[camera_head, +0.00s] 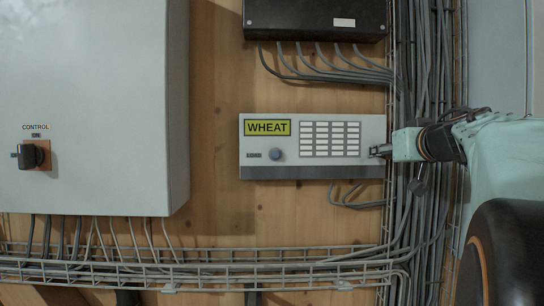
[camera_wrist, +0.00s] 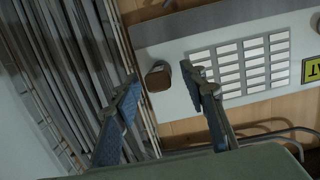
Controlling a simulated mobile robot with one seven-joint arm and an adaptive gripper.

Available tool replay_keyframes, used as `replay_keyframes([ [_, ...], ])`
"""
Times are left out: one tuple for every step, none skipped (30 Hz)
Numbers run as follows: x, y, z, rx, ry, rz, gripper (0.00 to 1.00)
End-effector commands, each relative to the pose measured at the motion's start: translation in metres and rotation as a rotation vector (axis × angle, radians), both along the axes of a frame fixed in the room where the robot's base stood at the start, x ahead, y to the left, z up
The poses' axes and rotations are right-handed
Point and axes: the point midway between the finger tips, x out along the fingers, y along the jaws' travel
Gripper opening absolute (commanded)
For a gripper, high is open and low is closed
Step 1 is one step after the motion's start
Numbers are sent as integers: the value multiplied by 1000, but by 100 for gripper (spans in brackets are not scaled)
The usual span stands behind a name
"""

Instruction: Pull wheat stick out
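The wheat box is a pale grey panel (camera_head: 346,127) with a yellow-green WHEAT label (camera_head: 267,128) on the wooden wall. In the wrist view, a short stick with a brown, squarish end (camera_wrist: 158,80) stands out by the panel's end; I take it to be the wheat stick. In the wrist view my gripper (camera_wrist: 159,74) is open. The stick's end appears between the two fingertips, with gaps on both sides. I cannot tell how deep it is between them.
A round grey knob (camera_head: 277,154) and rows of white labels (camera_head: 330,139) are on the panel. Vertical cables (camera_head: 420,70) run close by its right end. A wire cable tray (camera_head: 200,268) runs below. A large grey cabinet (camera_head: 95,90) stands out at left.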

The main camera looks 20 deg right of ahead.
Motion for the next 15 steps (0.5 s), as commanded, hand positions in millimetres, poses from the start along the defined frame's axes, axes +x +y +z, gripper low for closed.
replay_keyframes([
  [-1,0,-1,0,-1,-1,39],
  [-1,0,-1,0,0,-1,39],
  [-2,1,-1,0,0,-1,39],
  [-2,1,-1,0,0,-1,39],
  [-2,1,-1,0,0,-1,39],
  [-2,1,-1,0,0,-1,39],
  [-3,1,-1,0,0,-1,39],
  [-3,1,-1,0,0,-1,39],
  [-3,1,-1,0,0,-1,39],
  [-3,1,-1,0,0,-1,39],
  [-3,1,-1,0,0,-1,39],
  [-3,1,0,0,0,-1,39],
  [-3,1,0,0,0,-1,39],
  [-3,1,0,0,0,-1,39],
  [-2,1,-1,0,0,-1,36],
])
